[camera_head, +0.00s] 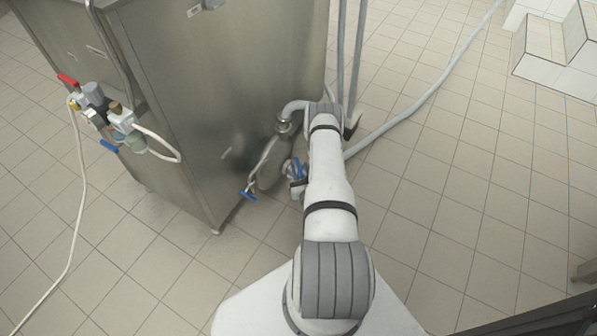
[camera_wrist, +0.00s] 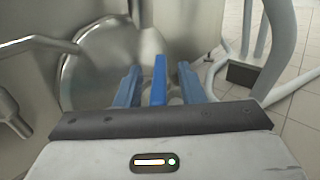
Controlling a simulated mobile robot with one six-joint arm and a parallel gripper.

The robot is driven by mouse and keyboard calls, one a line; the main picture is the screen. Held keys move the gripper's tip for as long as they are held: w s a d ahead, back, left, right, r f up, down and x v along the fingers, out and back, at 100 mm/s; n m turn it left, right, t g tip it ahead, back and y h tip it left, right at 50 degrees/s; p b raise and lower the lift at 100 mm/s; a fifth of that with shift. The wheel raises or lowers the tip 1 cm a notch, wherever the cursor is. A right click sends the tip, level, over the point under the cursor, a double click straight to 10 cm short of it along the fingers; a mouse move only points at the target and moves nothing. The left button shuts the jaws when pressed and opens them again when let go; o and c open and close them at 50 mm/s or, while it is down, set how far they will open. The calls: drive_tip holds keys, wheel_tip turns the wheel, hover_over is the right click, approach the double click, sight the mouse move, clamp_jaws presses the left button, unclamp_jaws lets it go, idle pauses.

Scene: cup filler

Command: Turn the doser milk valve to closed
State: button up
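In the wrist view, a bright blue valve handle (camera_wrist: 159,80) stands upright in the picture between the two blue-grey fingers of my gripper (camera_wrist: 157,72). A gap shows on each side of the handle, so my gripper is open around it and not touching it on either side, as far as I can see. In the head view, my gripper (camera_head: 297,172) is low beside the steel tank, partly hidden by my arm. Blue parts show there, but I cannot tell handle from fingers. The valve body is mostly hidden.
The steel tank (camera_head: 215,80) stands left of my arm. Grey hoses (camera_head: 420,100) run at right. Tiled floor is open at right.

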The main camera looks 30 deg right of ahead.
sight(300, 171)
drive_tip(key=shift+r, duration=0.15)
wheel_tip(300, 171, up, 10)
drive_tip(key=p, duration=0.3)
drive_tip(key=shift+f+p, duration=0.2)
drive_tip(key=shift+p, duration=0.1)
drive_tip(key=shift+r, duration=0.1)
drive_tip(key=shift+c, duration=0.2)
